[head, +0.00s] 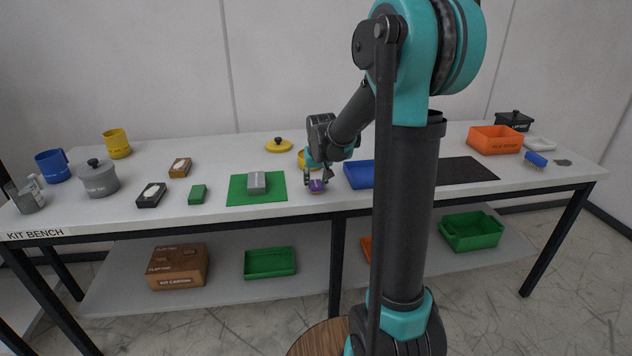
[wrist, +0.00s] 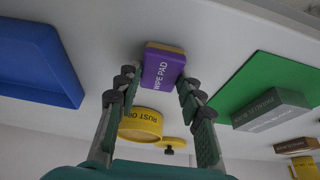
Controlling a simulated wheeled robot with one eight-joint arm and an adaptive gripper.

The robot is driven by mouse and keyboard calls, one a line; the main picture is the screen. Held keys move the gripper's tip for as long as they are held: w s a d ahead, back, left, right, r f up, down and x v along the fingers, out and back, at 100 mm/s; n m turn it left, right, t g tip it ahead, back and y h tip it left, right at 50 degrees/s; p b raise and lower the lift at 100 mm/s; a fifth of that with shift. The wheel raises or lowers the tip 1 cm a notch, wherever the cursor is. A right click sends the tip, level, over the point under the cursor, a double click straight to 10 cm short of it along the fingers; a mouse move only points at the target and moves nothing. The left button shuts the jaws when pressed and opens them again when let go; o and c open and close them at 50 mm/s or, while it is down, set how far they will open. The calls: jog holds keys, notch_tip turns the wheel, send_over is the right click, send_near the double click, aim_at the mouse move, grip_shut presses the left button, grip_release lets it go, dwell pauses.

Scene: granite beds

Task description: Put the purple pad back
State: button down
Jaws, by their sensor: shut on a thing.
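The purple pad (wrist: 161,75), lettered WIPE PAD with a tan underside layer, sits between the fingertips of my gripper (wrist: 158,84) in the wrist view. My gripper is shut on it. In the head view the pad (head: 317,187) shows small beneath my gripper (head: 316,181), near the bench's front edge, between the green mat and the blue tray. I cannot tell whether it touches the bench top or hangs just above it.
The green mat (head: 238,194) bears a grey block (head: 256,183). The blue tray (head: 357,175) is right of my gripper. A yellow tin (wrist: 141,125) stands close behind the pad, with a yellow lid (head: 279,145) beyond. A black mat (head: 465,170) and orange bin (head: 494,141) lie right.

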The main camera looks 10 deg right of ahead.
jog(key=shift+f, duration=0.1)
jog(key=c, duration=1)
grip_release()
jog(key=v, duration=1.2)
jog(key=s+d+f, duration=0.1)
jog(key=s+f, duration=0.5)
jog(key=s, duration=0.2)
jog(key=s+d+f, duration=0.1)
jog(key=s+f, duration=0.5)
jog(key=s, duration=0.2)
jog(key=s+d+f, duration=0.2)
jog(key=s+f, duration=0.4)
jog(key=s, duration=0.3)
jog(key=shift+f, duration=0.1)
